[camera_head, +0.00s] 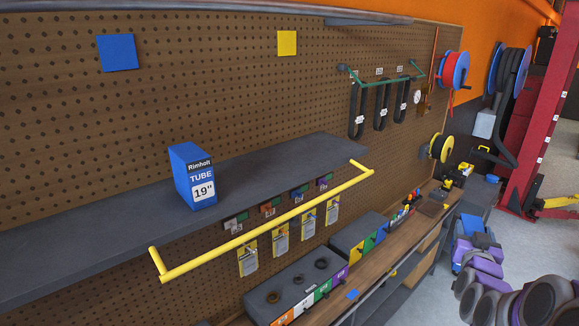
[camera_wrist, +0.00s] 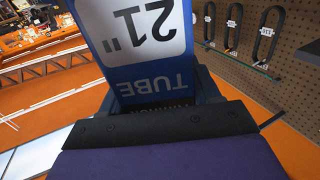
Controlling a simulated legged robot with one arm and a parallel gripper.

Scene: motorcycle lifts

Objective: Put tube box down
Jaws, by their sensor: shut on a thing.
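In the wrist view a blue and white tube box (camera_wrist: 150,60) marked 21" and TUBE fills the top middle, its print upside down in the picture. My gripper (camera_wrist: 157,90) is shut on it, with dark fingers on both sides of the box. The box's far end is cut off by the frame's top edge. There, another blue tube box (camera_head: 192,177), marked Rimholt TUBE 19", stands upright on the grey shelf (camera_head: 270,172).
A yellow rail (camera_head: 270,220) runs along the shelf's front. The shelf is bare on both sides of the 19" box. Behind is a pegboard (camera_head: 210,90) with hanging black tubes (camera_head: 381,105). A workbench with grey bins (camera_head: 300,285) stands below.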

